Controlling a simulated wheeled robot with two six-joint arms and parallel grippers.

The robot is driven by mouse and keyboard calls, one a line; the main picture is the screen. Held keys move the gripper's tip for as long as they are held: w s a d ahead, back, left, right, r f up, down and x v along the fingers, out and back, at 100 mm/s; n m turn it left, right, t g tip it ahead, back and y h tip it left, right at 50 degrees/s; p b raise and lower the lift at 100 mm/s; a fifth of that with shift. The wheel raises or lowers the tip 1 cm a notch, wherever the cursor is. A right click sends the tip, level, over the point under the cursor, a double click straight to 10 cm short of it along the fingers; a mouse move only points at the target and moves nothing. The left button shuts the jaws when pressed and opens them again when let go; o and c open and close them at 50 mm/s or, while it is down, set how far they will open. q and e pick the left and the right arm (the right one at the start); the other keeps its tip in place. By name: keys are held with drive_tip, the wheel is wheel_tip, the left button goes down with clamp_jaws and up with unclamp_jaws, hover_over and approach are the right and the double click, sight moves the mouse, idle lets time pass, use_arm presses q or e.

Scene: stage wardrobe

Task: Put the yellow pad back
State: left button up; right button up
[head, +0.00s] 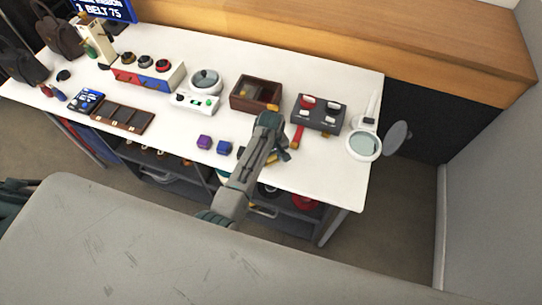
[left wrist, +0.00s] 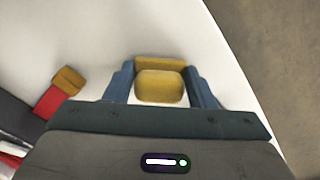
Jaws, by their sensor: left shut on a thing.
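The yellow pad (left wrist: 160,86) shows in the left wrist view, between the two blue fingers of my left gripper (left wrist: 161,88). The gripper is shut on it, over the white table. A purple pad (head: 204,141) and a blue pad (head: 224,148) stand on the table to the left of the gripper. My right gripper is not in view.
A brown wooden box (head: 256,93) and a dark panel with red and white pieces (head: 318,113) stand behind the gripper. A red strap with a yellow end (head: 298,136) lies close by, also in the left wrist view (left wrist: 58,92). A magnifier lamp (head: 363,146) stands at right.

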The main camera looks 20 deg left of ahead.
use_arm(q)
drive_tip(key=shift+f, duration=0.1)
drive_tip(key=o, duration=0.9)
drive_tip(key=shift+o, duration=0.2)
drive_tip(key=shift+r, duration=0.55)
wheel_tip(320, 180, up, 11)
drive_tip(key=b, duration=0.2)
drive_tip(key=shift+r, duration=0.1)
